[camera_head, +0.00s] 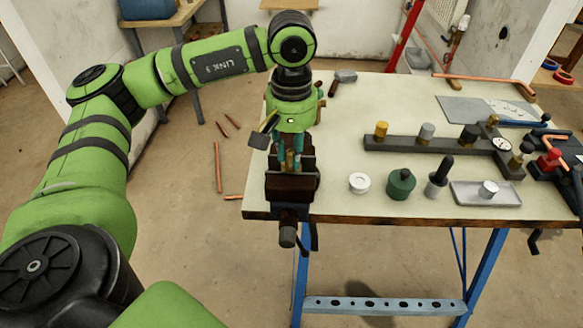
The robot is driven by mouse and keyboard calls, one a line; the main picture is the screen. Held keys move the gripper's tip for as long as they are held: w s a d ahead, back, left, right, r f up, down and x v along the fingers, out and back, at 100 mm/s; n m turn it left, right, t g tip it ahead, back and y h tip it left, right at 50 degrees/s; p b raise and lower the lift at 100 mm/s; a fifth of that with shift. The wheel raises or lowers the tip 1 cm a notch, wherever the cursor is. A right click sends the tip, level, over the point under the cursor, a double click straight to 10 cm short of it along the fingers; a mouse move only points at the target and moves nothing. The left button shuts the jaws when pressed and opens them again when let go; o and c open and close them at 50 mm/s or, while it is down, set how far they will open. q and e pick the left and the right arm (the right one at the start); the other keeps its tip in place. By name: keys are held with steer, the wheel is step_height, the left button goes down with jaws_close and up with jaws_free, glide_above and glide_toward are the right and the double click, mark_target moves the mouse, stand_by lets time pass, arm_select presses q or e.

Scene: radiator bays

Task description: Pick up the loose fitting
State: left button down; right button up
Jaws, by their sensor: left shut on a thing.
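My left gripper (289,160) points down at the dark bench vise (292,188) on the table's front left corner. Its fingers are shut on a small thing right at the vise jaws. The fingers and the vise hide most of that thing; it is probably the loose fitting, but I cannot make out its shape or whether the vise touches it. Brass (381,130), grey (427,132) and black (469,135) fittings stand on a dark bar (408,145). My right gripper is not in view.
A white ring (359,183), a green container (401,184) and a black-topped bottle (438,178) stand near the front edge. A hammer (342,79) lies behind my gripper. Black tooling with a red part (550,159) crowds the right end. The middle-left tabletop is clear.

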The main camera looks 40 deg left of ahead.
arm_select(q)
steer(key=shift+r+p, duration=0.65)
steer(key=shift+r, duration=0.8)
steer(key=shift+r+p, duration=1.35)
steer(key=shift+r, duration=0.95)
